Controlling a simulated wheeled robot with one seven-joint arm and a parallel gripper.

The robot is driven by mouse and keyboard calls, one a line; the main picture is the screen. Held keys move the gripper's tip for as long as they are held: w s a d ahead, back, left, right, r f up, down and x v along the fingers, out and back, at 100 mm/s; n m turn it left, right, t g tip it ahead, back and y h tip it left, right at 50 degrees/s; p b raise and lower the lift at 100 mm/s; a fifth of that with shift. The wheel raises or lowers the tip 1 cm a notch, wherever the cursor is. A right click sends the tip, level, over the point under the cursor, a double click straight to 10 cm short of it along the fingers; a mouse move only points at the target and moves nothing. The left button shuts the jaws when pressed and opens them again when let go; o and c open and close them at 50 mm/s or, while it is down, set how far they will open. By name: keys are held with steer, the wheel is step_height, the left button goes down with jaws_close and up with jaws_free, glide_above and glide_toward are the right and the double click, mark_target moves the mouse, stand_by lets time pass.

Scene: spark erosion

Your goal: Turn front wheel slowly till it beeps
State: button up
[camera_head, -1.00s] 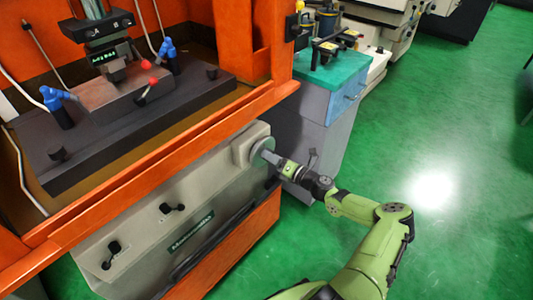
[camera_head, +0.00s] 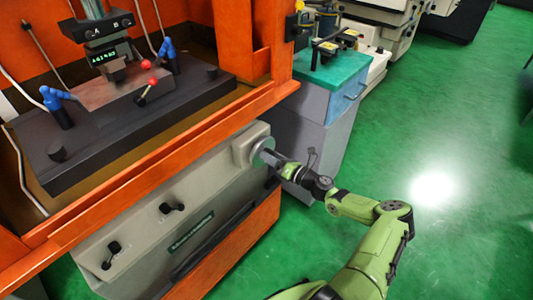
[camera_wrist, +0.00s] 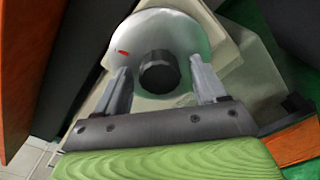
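The front wheel (camera_head: 262,150) is a grey disc on a round hub at the right end of the machine's grey front panel. In the wrist view the wheel (camera_wrist: 184,40) is a pale disc with a small red mark at its upper left and a dark round knob (camera_wrist: 159,73) in front. My gripper (camera_head: 273,157) points at the wheel from the right. In the wrist view my gripper (camera_wrist: 162,84) is open, with one finger on each side of the dark knob. Gaps show between the knob and both fingers. Contact with the wheel's face cannot be told.
A small green display (camera_head: 108,56) is lit above the dark work table (camera_head: 120,110). Two black crank handles (camera_head: 172,208) (camera_head: 112,250) sit lower on the front panel. A grey cabinet with a teal top (camera_head: 335,72) stands just behind my gripper. Green floor is clear at right.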

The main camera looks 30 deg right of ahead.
stand_by(0.4)
steer(key=p+v, duration=0.3)
steer(key=v, duration=1.2)
steer(key=shift+s, duration=0.4)
